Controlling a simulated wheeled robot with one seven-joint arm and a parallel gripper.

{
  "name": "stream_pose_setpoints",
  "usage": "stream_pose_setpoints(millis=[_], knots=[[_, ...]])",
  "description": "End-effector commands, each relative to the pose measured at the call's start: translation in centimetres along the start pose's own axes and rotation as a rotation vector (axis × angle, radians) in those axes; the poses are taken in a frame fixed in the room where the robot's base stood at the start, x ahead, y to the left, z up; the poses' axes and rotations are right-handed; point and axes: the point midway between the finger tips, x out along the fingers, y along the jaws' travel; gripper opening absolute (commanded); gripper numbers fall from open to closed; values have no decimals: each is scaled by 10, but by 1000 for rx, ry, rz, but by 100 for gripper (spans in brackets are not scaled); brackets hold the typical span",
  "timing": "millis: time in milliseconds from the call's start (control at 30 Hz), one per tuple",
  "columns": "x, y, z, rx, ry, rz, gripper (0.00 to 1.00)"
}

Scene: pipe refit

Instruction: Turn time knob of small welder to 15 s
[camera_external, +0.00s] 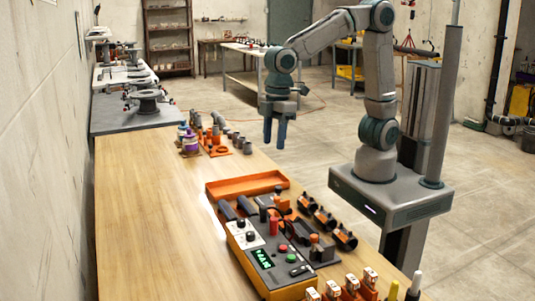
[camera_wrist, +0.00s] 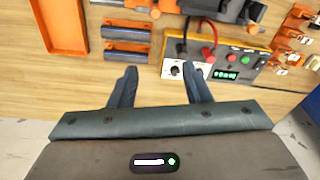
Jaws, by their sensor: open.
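The small welder (camera_external: 285,268) is a grey box with an orange base, a lit green display (camera_external: 262,258) and a white panel with two dark knobs (camera_external: 245,230), at the near side of the wooden table. In the wrist view the welder (camera_wrist: 238,57) lies beyond my fingertips. One knob (camera_wrist: 175,71) shows between them, and the right finger hides part of the white panel. I cannot read the labels or tell which knob is the time knob. My gripper (camera_external: 274,142) points down, open and empty, well above and away from the welder; it also shows in the wrist view (camera_wrist: 162,68).
An orange tray (camera_external: 247,186) lies behind the welder. Black pipe fittings (camera_external: 325,219) and orange holders (camera_external: 350,287) line the table's right side. Red and black cables (camera_wrist: 207,40) rise near the knobs. The table's left part is clear.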

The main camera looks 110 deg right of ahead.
Motion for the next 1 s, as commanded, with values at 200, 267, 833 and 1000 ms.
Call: stream_pose_setpoints(millis=[200,267,833,1000], knots=[[24,-13,-71,-108,-62,-1,44],[32,-18,-87,-136,-75,1,44],[87,-33,-127,-225,-120,8,44],[122,-32,-122,-225,-121,9,44]])
